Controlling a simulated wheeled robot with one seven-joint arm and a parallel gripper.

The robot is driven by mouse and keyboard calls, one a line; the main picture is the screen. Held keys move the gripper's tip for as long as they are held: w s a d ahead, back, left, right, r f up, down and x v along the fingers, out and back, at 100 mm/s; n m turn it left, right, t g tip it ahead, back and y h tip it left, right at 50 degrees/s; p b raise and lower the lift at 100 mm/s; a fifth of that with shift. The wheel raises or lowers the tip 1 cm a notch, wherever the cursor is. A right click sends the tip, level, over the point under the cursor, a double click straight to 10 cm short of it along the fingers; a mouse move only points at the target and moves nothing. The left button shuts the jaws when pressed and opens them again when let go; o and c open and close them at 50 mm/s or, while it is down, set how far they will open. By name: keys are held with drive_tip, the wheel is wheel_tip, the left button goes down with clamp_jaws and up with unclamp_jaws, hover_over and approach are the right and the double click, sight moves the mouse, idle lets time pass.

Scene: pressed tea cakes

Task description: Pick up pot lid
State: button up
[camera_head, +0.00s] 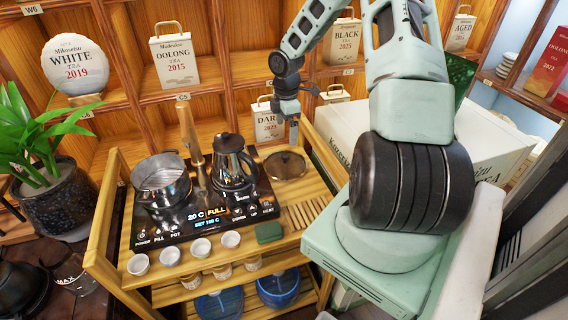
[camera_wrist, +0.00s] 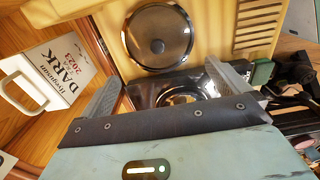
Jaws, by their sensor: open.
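The pot lid (camera_head: 285,165), a round glass disc with a metal rim and dark knob, lies flat on the wooden cart top, right of the black kettle (camera_head: 233,163). In the wrist view the lid (camera_wrist: 160,36) shows whole at the top, beyond the fingertips. My gripper (camera_head: 293,132) hangs above the back of the cart near the lid, apart from it. In the wrist view its two fingers (camera_wrist: 165,82) are spread with nothing held between them. The steel pot (camera_head: 161,182) stands uncovered on the left of the black heater panel (camera_head: 207,213).
Several white cups (camera_head: 200,247) line the cart's front edge, beside a small green block (camera_head: 269,232). A slatted drain area (camera_head: 305,212) lies right of them. A DARK tea box (camera_head: 268,122) stands behind the cart; a large white box (camera_head: 350,135) is at right.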

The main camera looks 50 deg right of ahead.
hover_over(285, 155)
drive_tip(key=f, duration=0.4)
drive_tip(key=f+p, duration=0.1)
drive_tip(key=f, duration=0.2)
drive_tip(key=shift+s, duration=0.25)
drive_tip(key=shift+w+f+p, duration=0.15)
drive_tip(key=shift+f+p, duration=0.3)
drive_tip(key=shift+f, duration=1)
drive_tip(key=shift+w+f+p, duration=0.1)
drive_tip(key=shift+f+p, duration=0.3)
drive_tip(key=shift+f, duration=1)
